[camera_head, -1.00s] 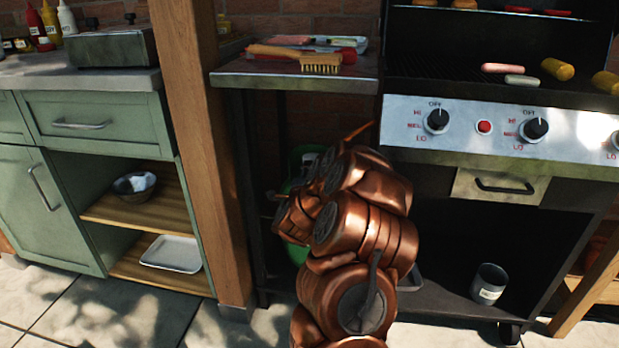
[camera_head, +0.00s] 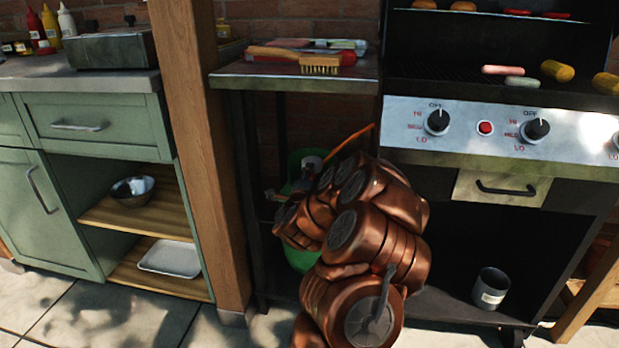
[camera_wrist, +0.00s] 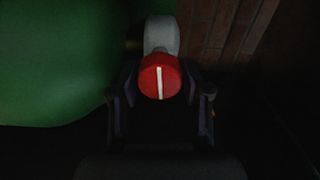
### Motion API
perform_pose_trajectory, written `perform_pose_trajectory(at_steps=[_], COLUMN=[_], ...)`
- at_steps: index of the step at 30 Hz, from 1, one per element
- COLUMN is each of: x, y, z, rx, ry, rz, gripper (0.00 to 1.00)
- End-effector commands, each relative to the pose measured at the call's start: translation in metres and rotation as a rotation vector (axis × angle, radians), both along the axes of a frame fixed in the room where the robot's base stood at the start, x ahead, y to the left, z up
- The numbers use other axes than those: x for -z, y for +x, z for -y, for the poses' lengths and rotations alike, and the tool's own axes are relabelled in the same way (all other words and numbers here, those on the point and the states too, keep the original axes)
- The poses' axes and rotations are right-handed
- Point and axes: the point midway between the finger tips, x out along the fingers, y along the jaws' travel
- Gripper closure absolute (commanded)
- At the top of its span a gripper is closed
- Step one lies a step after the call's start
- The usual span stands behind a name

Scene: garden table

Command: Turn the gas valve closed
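The valve's round red knob (camera_wrist: 160,78) has a white line that stands upright in the wrist view. A grey valve body (camera_wrist: 161,35) shows behind it. The green gas cylinder (camera_wrist: 50,60) fills the left of that view; part of it also shows in the head view (camera_head: 301,258), behind my arm. My gripper (camera_wrist: 160,84) has its dark fingers on both sides of the knob, very close to it. The view is too dark to tell whether they touch it. In the head view my arm hides the knob and fingers.
The cylinder stands under a side shelf (camera_head: 225,80) holding a brush (camera_head: 320,64), between a wooden post (camera_head: 205,150) and the grill cabinet. The grill's control panel (camera_head: 460,122) is right of my arm. A metal cup (camera_head: 490,288) stands on the lower grill shelf. A brick wall (camera_wrist: 215,30) is behind.

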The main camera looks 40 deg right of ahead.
Motion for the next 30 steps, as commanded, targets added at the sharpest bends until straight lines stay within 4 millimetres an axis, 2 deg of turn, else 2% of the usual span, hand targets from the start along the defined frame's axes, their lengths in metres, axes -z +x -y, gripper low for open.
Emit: perform_pose_trajectory(at_steps=[1, 4, 5, 17, 30], x=[0.000, 0.000, 0.000, 0.000, 0.001], y=[0.000, 0.001, 0.001, -0.001, -0.029], z=[0.000, -0.001, -0.001, -0.004, -0.045], rx=[-0.001, -0.001, -0.002, -0.003, -0.005], ry=[0.000, 0.000, 0.000, 0.000, 0.002], rz=[0.000, 0.000, 0.000, 0.000, -0.003], gripper=[0.44, 0.34, 0.33, 0.33, 0.33])
